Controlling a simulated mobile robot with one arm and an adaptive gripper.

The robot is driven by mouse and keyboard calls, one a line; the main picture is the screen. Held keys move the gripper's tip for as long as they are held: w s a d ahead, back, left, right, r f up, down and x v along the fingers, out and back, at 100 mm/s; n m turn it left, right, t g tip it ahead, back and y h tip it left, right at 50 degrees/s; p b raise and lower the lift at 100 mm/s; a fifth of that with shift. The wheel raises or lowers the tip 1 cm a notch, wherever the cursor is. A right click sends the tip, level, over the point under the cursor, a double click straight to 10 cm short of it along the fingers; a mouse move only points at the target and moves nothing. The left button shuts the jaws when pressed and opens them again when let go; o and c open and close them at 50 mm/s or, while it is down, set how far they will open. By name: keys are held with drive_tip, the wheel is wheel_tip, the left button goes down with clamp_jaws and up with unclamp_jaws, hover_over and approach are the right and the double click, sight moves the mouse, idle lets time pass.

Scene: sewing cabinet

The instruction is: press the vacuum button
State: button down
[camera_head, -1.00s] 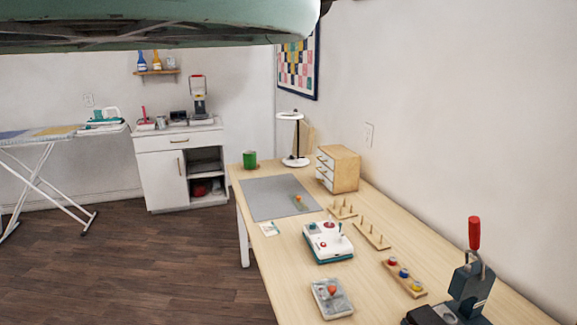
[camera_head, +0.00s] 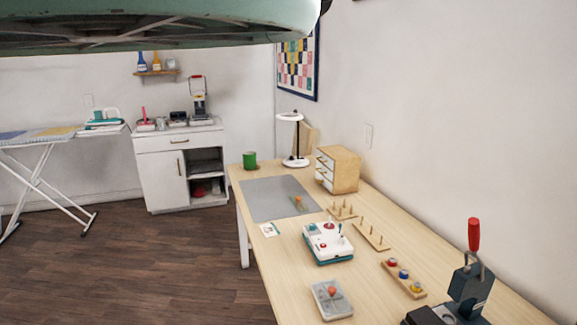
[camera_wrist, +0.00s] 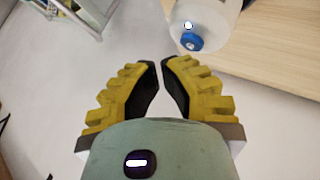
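I cannot make out a button clearly labelled as the vacuum button in either view. In the wrist view, a translucent whitish vessel (camera_wrist: 212,20) with a blue round part (camera_wrist: 189,42) at its lower end stands at the top right; I cannot tell whether it belongs to a vacuum. My gripper (camera_wrist: 161,63) has yellow ribbed fingers with black pads. Its tips are almost together, with a thin empty gap between them, below and left of the blue part in the picture. My gripper does not show in the head view.
A wooden worktable (camera_head: 285,285) holds a white and teal machine (camera_head: 328,242), a grey device with an orange knob (camera_head: 332,299), peg racks and a lever press (camera_head: 470,285). A white cabinet (camera_head: 162,180) and an ironing board (camera_head: 40,136) stand behind. Dark floor is clear at left.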

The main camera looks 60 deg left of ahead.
drive_tip(key=shift+r, duration=0.1)
drive_tip(key=shift+r+p, duration=1.7)
drive_tip(key=shift+r, duration=1.2)
wheel_tip(320, 180, up, 9)
drive_tip(key=p, duration=0.5)
